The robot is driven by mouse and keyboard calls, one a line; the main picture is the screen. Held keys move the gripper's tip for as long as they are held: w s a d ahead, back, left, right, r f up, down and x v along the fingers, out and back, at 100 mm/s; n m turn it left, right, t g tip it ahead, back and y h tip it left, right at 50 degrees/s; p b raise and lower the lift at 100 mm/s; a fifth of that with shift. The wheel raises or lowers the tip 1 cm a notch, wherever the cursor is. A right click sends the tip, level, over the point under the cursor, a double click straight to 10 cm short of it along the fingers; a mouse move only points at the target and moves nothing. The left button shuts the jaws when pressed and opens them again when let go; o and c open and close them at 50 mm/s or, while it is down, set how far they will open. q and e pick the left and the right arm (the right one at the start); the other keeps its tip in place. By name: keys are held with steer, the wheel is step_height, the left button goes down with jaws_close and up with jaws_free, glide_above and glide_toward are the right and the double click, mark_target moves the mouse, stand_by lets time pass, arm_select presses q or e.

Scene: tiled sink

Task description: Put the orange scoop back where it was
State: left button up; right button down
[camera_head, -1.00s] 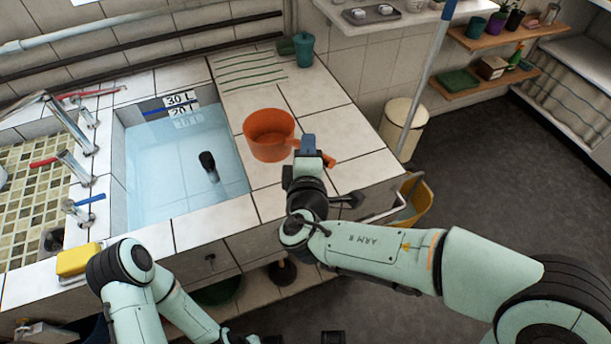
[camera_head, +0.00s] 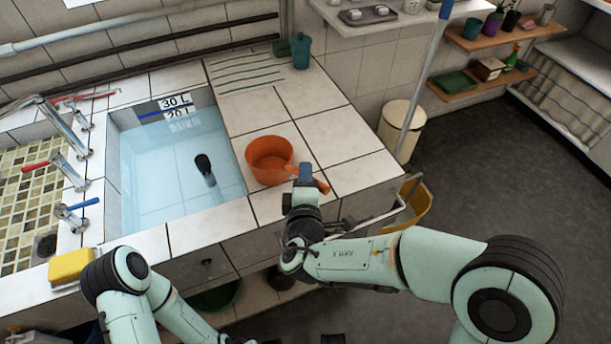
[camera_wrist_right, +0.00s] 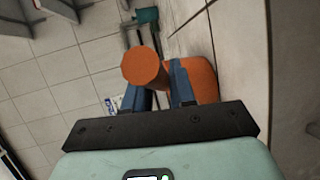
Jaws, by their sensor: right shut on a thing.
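The orange scoop (camera_head: 268,162) is over the tiled counter, right beside the sink's right edge, with its opening up. Its handle reaches right to my right gripper (camera_head: 306,176), which is shut on it. In the right wrist view, the blue fingers (camera_wrist_right: 159,92) are on either side of the orange handle (camera_wrist_right: 145,68), and part of the scoop's body (camera_wrist_right: 203,78) shows behind the right finger. I cannot tell whether the scoop touches the counter. My left arm shows at the lower left, but its gripper is not visible.
The water-filled sink (camera_head: 150,180) with a dark upright piece lies left of the scoop. A teal cup (camera_head: 301,50) stands at the back of the counter. A yellow sponge (camera_head: 72,265) lies at the front left. The counter (camera_head: 310,95) behind the scoop is bare.

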steer(key=shift+f, duration=0.1)
steer(key=c, duration=0.9)
jaws_free()
steer(key=shift+c, duration=0.2)
